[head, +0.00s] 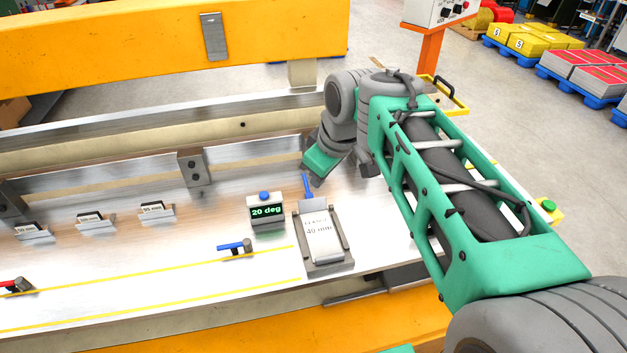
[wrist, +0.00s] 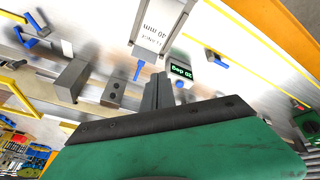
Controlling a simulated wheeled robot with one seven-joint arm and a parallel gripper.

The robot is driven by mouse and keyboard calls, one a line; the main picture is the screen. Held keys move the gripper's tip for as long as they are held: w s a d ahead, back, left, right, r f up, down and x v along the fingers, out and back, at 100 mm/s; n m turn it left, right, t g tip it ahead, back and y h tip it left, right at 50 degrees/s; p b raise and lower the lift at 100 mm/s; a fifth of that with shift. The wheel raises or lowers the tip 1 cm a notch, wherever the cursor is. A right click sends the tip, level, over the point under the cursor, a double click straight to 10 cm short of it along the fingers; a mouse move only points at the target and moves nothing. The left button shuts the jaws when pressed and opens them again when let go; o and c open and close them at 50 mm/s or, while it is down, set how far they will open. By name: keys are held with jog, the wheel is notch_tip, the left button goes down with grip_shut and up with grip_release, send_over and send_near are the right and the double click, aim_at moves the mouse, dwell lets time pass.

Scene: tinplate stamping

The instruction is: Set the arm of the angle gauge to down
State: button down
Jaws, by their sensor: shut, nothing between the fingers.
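The angle gauge (head: 267,213) is a small grey box with a green "20 deg" display and a blue knob on top. It stands on the metal table left of the 40 mm block and also shows, upside down, in the wrist view (wrist: 184,73). I cannot make out a separate arm on it. A blue upright lever (head: 308,187) stands at the back of the 40 mm block, and shows in the wrist view (wrist: 138,69). My gripper (head: 315,183) is shut and empty, pointing down just behind that lever; its fingers show in the wrist view (wrist: 158,90). Contact cannot be told.
The 40 mm block (head: 324,255) lies right of the gauge. A blue-handled lever (head: 235,248) lies in front, and a red-handled one (head: 15,286) far left. Several small labelled plates (head: 155,212) stand on the left. A yellow beam (head: 150,45) spans the back.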

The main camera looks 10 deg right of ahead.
jog(key=w+d+f+n+y+b, duration=0.1)
jog(key=w+d+f+n+b, duration=0.1)
jog(key=w+n, duration=0.4)
jog(key=w+d+f+n+b, duration=0.2)
jog(key=w+d+n, duration=0.15)
jog(key=w, duration=0.45)
jog(key=n+p, duration=0.1)
jog(key=p, duration=0.1)
send_near(306, 181)
jog(key=x, duration=0.6)
jog(key=shift+w+f, duration=0.1)
jog(key=shift+f, duration=0.3)
